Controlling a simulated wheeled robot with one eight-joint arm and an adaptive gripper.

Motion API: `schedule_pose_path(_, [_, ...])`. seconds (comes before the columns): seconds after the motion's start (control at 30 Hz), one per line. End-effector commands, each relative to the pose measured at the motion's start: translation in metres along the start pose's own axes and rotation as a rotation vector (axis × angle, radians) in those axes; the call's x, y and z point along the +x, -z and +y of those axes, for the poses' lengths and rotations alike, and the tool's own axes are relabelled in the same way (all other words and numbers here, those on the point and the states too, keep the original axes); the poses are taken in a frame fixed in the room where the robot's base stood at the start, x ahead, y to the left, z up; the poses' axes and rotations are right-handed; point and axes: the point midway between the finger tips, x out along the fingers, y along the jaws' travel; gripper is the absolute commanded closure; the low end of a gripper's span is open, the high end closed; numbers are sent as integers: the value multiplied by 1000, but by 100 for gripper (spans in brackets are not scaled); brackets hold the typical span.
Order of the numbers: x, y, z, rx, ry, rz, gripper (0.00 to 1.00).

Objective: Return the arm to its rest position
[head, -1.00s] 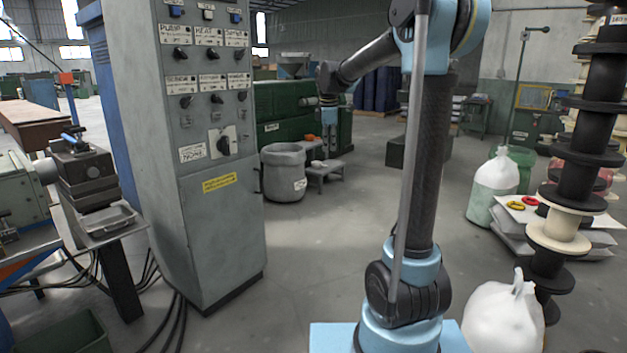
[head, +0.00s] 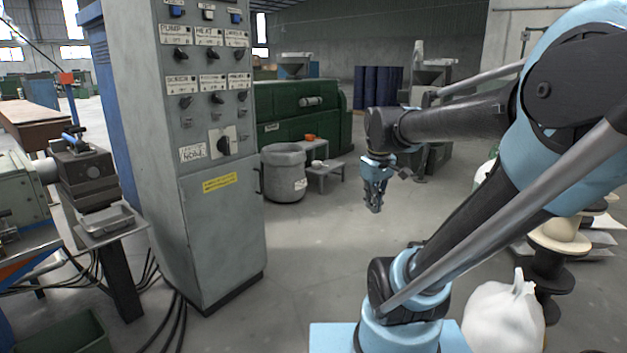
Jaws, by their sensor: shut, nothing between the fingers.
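My gripper (head: 374,206) hangs from the end of my arm in the middle of the head view, pointing down over open floor. It is shut and empty, and touches nothing. My arm leans to the right from its light blue base, bends at a large joint near the right edge, and reaches back left to the wrist. It hides part of the stacked spools (head: 560,236) at the right.
A grey control cabinet (head: 218,235) stands left of my arm. A grey bin (head: 284,172) and a small step table (head: 326,170) are behind. A white sack (head: 503,318) sits close to my base at the right. The floor (head: 305,265) between cabinet and arm is clear.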

Motion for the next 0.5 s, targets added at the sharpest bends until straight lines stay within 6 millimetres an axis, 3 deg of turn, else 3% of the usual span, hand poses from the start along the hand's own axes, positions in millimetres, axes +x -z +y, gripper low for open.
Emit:
schedule_pose_path(0.1, [19,-35,-13,124,3,1,100])
schedule_pose_path(0.3, [52,-85,-34,328,7,2,100])
schedule_pose_path(0.5, [78,-115,-49,469,9,3,100])
